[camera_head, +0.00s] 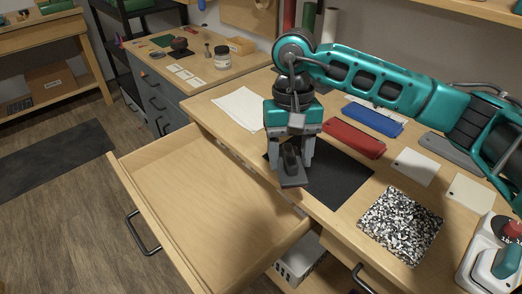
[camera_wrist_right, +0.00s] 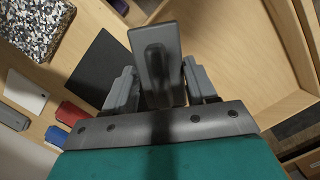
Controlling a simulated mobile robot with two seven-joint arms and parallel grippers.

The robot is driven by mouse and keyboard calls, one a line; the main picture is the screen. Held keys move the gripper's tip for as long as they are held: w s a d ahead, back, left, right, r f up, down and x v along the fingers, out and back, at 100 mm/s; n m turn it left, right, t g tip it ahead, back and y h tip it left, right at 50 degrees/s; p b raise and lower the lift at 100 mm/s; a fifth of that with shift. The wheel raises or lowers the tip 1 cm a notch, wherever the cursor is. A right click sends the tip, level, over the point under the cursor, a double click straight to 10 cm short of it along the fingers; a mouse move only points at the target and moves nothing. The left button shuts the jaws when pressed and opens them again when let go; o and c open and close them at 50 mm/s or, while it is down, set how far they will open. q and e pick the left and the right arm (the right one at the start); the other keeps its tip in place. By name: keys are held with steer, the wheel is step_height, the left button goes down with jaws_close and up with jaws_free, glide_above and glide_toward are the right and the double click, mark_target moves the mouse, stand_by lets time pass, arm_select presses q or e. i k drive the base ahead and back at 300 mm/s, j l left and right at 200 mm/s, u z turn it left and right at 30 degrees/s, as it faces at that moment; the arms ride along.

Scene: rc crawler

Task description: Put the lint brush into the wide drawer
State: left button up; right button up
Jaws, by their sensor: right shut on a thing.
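The lint brush (camera_head: 293,178) is a dark grey flat block with a raised grip. My right gripper (camera_head: 292,152) is shut on it and holds it with its flat end low. In the right wrist view the lint brush (camera_wrist_right: 155,55) sits between the two grey fingers (camera_wrist_right: 160,88). In the head view it appears over the bench's front edge, by the black mat; its exact height is hard to tell. The wide drawer (camera_head: 195,200) is pulled out, to the left of the gripper, and looks empty. It also shows in the right wrist view (camera_wrist_right: 235,45). My left gripper is not in view.
On the bench lie a black mat (camera_head: 335,180), a red case (camera_head: 354,139), a blue case (camera_head: 373,119), white cards (camera_head: 415,166) and a speckled slab (camera_head: 400,225). A remote (camera_head: 490,262) stands at the right. A grey basket (camera_head: 297,262) is below.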

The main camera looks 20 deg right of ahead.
mark_target(182, 164)
steer(key=i+j+z, duration=0.1)
steer(key=j, duration=0.3)
steer(key=i+j+z, duration=0.1)
steer(key=j, duration=0.35)
steer(key=i+j+z, duration=0.1)
steer(key=j, duration=0.3)
steer(key=i+j+z, duration=0.1)
steer(key=i+j, duration=0.15)
steer(key=i+j+z, duration=0.1)
steer(key=i+j, duration=0.2)
steer(key=j, duration=0.2)
steer(key=i+j+z, duration=0.1)
steer(key=i+j, duration=0.15)
steer(key=j, duration=0.1)
